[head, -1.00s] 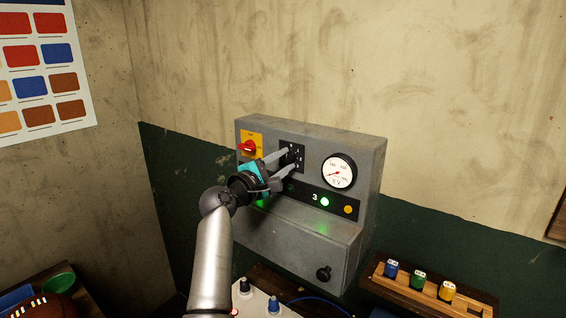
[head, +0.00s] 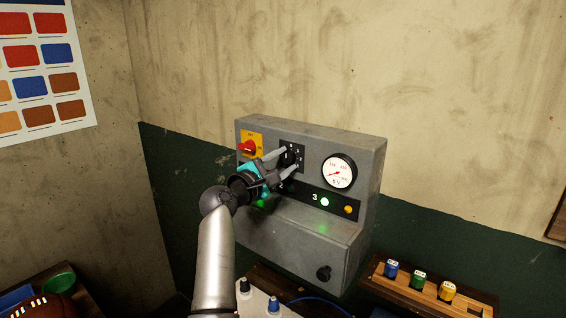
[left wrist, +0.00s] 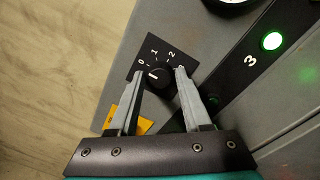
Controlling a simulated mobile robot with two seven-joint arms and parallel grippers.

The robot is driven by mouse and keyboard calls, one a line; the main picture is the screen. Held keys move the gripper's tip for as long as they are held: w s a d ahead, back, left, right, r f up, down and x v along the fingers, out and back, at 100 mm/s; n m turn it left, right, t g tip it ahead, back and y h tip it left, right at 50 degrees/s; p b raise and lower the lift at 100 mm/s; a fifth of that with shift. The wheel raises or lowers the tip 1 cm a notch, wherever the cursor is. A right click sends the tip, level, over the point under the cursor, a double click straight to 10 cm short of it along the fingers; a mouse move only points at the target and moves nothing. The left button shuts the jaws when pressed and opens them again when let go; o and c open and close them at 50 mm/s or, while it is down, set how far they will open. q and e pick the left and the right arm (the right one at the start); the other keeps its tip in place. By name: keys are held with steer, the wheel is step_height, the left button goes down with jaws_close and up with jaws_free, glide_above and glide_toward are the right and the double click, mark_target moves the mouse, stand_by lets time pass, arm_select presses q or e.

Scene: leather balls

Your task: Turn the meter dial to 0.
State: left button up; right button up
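In the head view the dial plate (head: 300,152) is on the grey panel box (head: 364,185). My left gripper (head: 288,161) is open at the dial. In the left wrist view its fingertips (left wrist: 159,71) stand either side of the knob, with a slim gap at the left finger. My right gripper is not in view.
A red switch (head: 249,147) on a yellow plate is left of the dial. A round gauge (head: 339,171) is to its right, above a lit green lamp (head: 325,202) beside a 3. A wooden rack (head: 406,286) with coloured pieces stands at lower right.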

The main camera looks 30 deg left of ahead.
arm_select(q)
steer(key=shift+o, duration=1.2)
steer(key=s+b, duration=0.2)
steer(key=s, duration=1.3)
steer(key=shift+s+a+f+b, duration=0.15)
steer(key=shift+a+f+b, duration=0.05)
steer(key=shift+f+b, duration=0.15)
